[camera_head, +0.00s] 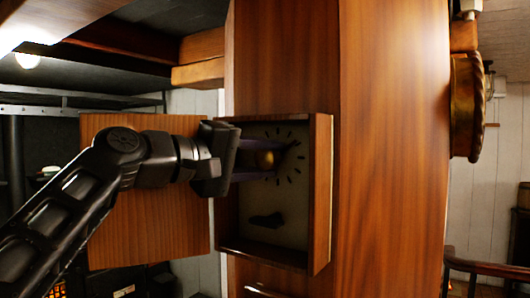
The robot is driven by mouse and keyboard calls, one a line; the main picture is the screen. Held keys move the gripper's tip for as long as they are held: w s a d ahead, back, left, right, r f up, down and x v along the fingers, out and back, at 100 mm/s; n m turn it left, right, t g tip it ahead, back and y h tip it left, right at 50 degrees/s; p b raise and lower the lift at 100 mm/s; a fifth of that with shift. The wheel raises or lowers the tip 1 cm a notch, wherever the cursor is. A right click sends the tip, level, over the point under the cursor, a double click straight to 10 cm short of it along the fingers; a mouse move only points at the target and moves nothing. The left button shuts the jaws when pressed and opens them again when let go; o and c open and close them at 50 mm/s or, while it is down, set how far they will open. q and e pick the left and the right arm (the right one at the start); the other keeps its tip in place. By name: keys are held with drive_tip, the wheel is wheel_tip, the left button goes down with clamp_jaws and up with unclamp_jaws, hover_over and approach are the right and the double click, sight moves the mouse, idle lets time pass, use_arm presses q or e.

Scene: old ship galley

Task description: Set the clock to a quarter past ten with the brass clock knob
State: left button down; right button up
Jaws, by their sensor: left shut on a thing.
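The clock has a pale face (284,204) with dark tick marks, inside a shallow wooden case (320,195) on a wooden column. The brass clock knob (265,160) is near the middle of the dial. My left gripper (262,161) comes in from the left and is shut on the knob, one finger above and one below it. A dark hand (290,145) points up and right from the knob. The left part of the dial and any other hand are hidden by my gripper. A dark shape (265,220) shows lower on the face. My right gripper is not in view.
A wooden door panel (150,225) stands open left of the case, behind my left arm. The case's raised rim surrounds the face. A round brass object (466,105) is fixed at the column's right side. A dark railing (488,268) is at lower right.

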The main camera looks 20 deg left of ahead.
use_arm(q)
drive_tip(key=m+y, duration=0.1)
drive_tip(key=m, duration=0.2)
drive_tip(key=shift+f+g, duration=0.1)
drive_tip(key=shift+g, duration=0.2)
drive_tip(key=shift+f+m+g+y, duration=0.1)
drive_tip(key=shift+m+g+y, duration=0.3)
drive_tip(key=shift+m, duration=1.2)
drive_tip(key=c, duration=0.9)
unclamp_jaws()
drive_tip(key=shift+s+r, duration=0.1)
drive_tip(key=shift+r, duration=0.1)
drive_tip(key=shift+b+v, duration=0.45)
drive_tip(key=shift+v, duration=3.4)
drive_tip(key=shift+f, duration=0.1)
